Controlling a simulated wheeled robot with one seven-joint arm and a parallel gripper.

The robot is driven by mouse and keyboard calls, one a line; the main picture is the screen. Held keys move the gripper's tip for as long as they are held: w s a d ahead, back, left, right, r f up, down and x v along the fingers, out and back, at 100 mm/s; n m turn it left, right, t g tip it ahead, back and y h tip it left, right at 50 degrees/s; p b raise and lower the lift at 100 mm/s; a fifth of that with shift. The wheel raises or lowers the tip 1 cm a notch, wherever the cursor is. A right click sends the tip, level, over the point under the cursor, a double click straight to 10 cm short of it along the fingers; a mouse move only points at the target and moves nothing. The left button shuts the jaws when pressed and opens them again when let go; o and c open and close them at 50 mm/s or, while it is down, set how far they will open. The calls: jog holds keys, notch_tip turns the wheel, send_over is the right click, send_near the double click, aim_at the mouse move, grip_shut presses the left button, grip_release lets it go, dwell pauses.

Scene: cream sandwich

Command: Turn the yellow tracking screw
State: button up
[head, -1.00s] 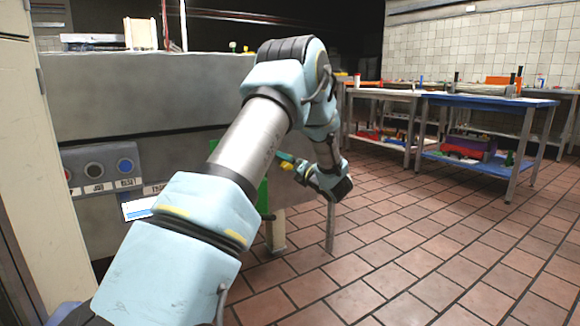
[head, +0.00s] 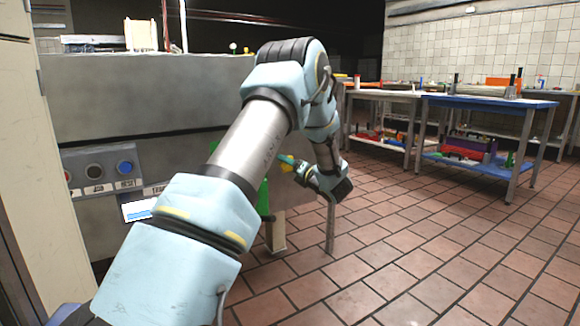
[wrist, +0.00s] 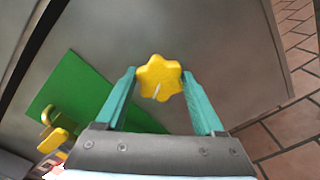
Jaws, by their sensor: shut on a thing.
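The yellow tracking screw (wrist: 160,77) is a star-shaped knob with a pale line on its face. In the wrist view it stands against the grey side of the machine. My gripper (wrist: 159,80) has its two teal fingers on either side of the knob, shut on it at the tips. In the head view my gripper (head: 287,160) is at the machine's right end, with a bit of yellow at its fingers. My forearm and wrist hide much of that area there.
A green plate (wrist: 85,95) and another yellow knob (wrist: 58,140) are left of the screw. A control panel with buttons (head: 125,166) is on the machine's front. A blue-topped table (head: 490,100) stands at the back right. The tiled floor (head: 430,250) to the right is clear.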

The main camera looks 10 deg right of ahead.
jog(key=shift+m, duration=0.3)
jog(key=m+p, duration=1.1)
jog(key=m, duration=1.2)
jog(key=shift+f, duration=0.15)
jog(key=shift+s+f, duration=0.1)
dwell(0.3)
jog(key=o, duration=1.4)
jog(key=shift+c, duration=0.2)
jog(key=p+v, duration=0.1)
jog(key=v, duration=0.9)
jog(key=shift+s+d, duration=0.2)
jog(key=shift+s, duration=0.1)
